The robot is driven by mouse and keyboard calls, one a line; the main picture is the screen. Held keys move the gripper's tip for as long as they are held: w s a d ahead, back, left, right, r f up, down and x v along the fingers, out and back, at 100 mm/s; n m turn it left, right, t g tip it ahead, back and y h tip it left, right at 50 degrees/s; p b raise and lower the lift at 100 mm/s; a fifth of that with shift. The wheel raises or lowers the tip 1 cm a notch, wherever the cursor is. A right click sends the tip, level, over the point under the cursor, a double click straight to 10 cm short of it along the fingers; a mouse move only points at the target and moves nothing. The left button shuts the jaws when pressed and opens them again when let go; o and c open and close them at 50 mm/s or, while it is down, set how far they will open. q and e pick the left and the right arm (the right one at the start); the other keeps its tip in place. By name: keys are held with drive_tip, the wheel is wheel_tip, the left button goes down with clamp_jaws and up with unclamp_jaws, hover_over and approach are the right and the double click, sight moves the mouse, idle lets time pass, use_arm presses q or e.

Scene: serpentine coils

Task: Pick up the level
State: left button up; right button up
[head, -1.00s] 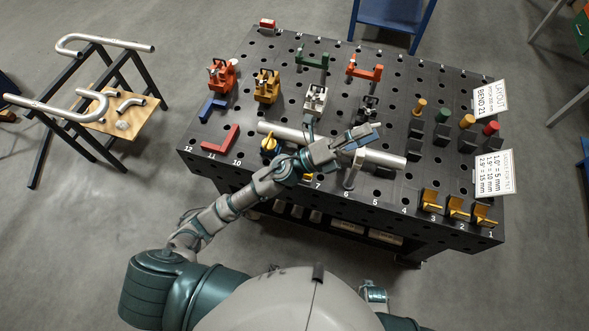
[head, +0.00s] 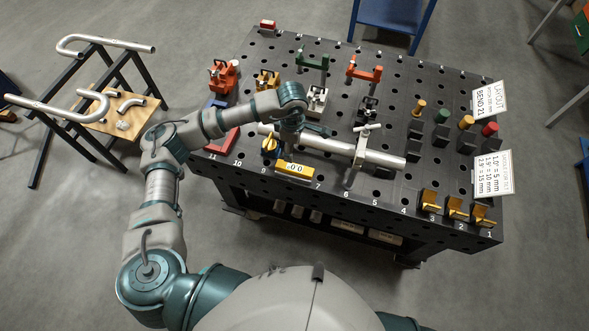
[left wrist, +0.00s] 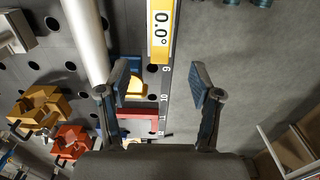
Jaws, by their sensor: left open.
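The level (head: 294,170) is a yellow bar with a 0.0 display, lying along the front edge of the dark table near the numbers 7 and 8. In the left wrist view the level (left wrist: 162,32) shows at the top, beyond the fingertips and slightly left of the middle of the gap. My left gripper (head: 302,132) is over the pipe, just behind the level in the head view, and partly hidden by its own wrist. In the left wrist view its two fingers (left wrist: 160,80) are spread with nothing between them. My right gripper is out of view.
A long steel pipe (head: 385,158) lies behind the level, with a clamp (head: 362,148) on it. A yellow knobbed piece (head: 270,146) stands left of the level. A red angle piece (left wrist: 138,112) shows below. Floor is clear in front of the table.

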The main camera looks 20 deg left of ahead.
sight(295, 167)
use_arm(q)
wheel_tip(295, 167, down, 7)
drive_tip(key=shift+d+f+p, duration=0.1)
drive_tip(key=shift+p, duration=0.35)
drive_tip(key=f, duration=0.1)
drive_tip(key=f+p, duration=0.1)
drive_tip(key=f, duration=0.2)
drive_tip(key=shift+d+f, duration=0.2)
drive_tip(key=shift+d, duration=0.1)
drive_tip(key=shift+f, duration=0.45)
clamp_jaws()
drive_tip(key=shift+r, duration=0.15)
